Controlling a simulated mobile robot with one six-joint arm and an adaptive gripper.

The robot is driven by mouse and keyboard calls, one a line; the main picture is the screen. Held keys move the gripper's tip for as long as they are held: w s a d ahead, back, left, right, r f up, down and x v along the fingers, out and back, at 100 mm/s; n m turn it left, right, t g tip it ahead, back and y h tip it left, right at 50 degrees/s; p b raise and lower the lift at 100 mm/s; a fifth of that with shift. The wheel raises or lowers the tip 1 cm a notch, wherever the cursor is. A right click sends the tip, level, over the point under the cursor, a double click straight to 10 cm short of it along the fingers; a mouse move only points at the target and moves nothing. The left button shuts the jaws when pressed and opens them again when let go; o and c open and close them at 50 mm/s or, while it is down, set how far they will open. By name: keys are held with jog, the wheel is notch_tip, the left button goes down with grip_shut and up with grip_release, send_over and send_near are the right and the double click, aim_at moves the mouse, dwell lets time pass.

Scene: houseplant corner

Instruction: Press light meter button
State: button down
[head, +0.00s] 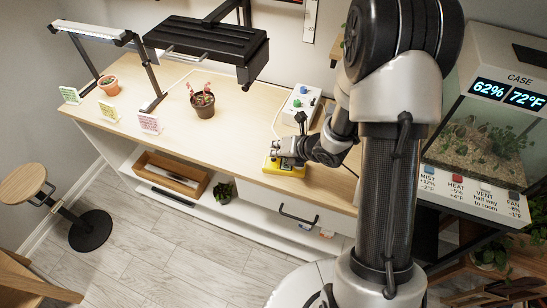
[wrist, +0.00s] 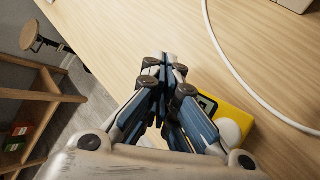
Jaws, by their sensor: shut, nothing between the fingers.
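The yellow light meter (head: 290,171) lies near the front edge of the wooden bench, partly hidden by my gripper and arm in the head view. The wrist view shows part of the yellow light meter (wrist: 236,98) at the right of my fingers, with a dark-framed display and a white round part. My gripper (head: 275,149) is shut and empty, low over the meter. In the wrist view my closed fingers (wrist: 164,62) cover part of the meter. I cannot see its button clearly, nor tell whether my fingers touch the meter.
A white box (head: 299,103) with green and blue knobs stands behind the meter, with a white cable (wrist: 225,60) on the bench. A potted plant (head: 203,103) stands to the left under a black lamp (head: 205,44). A terrarium case (head: 485,135) is at the right.

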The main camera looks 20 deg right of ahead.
jog(key=shift+r, duration=0.3)
notch_tip(320, 180, up, 6)
jog(key=p, duration=0.4)
dwell(0.6)
